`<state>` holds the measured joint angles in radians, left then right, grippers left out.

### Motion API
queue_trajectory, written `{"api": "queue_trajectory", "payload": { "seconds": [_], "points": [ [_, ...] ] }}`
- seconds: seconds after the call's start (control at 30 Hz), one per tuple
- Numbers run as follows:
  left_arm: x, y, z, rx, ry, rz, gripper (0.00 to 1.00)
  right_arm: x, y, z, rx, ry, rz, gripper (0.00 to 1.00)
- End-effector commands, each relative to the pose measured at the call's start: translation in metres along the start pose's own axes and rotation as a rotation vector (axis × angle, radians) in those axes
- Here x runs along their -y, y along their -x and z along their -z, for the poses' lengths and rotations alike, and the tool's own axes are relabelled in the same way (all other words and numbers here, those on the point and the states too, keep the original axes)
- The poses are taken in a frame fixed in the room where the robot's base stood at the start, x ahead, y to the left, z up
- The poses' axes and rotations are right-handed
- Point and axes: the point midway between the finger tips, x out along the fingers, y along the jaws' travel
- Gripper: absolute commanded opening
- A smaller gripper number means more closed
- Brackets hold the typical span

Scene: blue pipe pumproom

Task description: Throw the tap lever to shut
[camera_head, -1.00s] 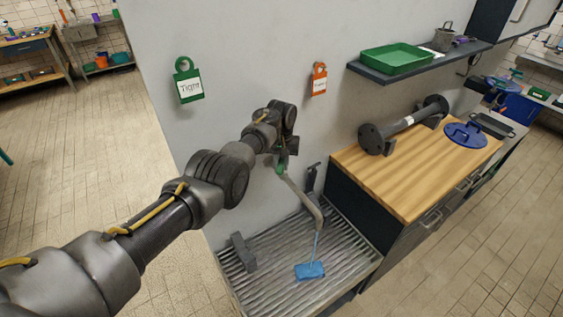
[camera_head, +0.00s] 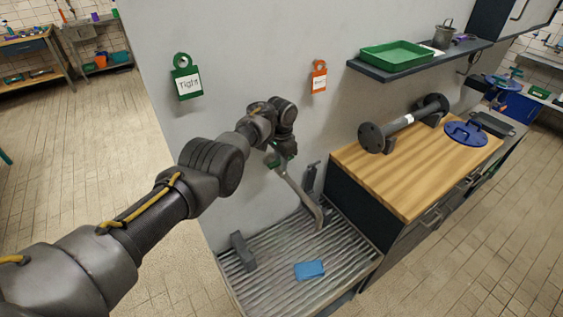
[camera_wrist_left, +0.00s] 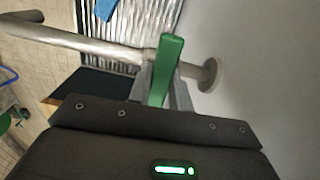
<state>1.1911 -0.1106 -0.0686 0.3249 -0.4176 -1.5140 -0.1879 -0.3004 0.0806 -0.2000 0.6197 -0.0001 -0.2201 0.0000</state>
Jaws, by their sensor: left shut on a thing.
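The tap has a bent grey spout (camera_head: 297,190) coming out of the wall above a ribbed metal drain tray (camera_head: 262,285). No water stream shows below the spout. The green tap lever (camera_wrist_left: 168,62) stands up between the fingers of my left gripper (camera_wrist_left: 160,88) in the left wrist view, beside the spout and near its round wall flange (camera_wrist_left: 210,75). My left gripper (camera_head: 275,156) is shut on the lever at the wall; in the head view it partly hides the lever. My right gripper is not in view.
A blue block (camera_head: 310,270) lies on the tray. A green "Tight" tag (camera_head: 186,82) and an orange tag (camera_head: 319,80) hang on the wall. A wooden bench (camera_head: 400,180) with a flanged dark pipe (camera_head: 405,125) stands right, below a shelf with a green tray (camera_head: 397,55).

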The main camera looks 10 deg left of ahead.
Motion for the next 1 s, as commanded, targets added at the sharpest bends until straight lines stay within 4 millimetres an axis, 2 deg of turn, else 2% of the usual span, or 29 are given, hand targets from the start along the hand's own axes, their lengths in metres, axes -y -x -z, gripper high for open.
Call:
{"api": "queue_trajectory", "payload": {
  "seconds": [0.3,0.73,0.77,0.9,1.0],
  "points": [
    [0.0009,0.0014,0.0003,-0.001,-0.077,0.002,0.00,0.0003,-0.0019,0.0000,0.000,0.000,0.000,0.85],
    [0.0010,0.0019,0.0006,-0.002,-0.084,0.003,0.00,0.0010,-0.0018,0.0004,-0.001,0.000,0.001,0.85],
    [0.0010,0.0019,0.0006,-0.002,-0.084,0.003,0.24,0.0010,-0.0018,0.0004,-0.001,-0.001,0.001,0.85],
    [0.0007,0.0014,0.0005,-0.001,-0.083,0.002,0.42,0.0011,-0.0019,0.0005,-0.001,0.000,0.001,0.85],
    [0.0005,0.0010,0.0005,-0.001,-0.083,0.001,0.42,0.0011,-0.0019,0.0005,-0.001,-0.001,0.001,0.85]
  ]
}}
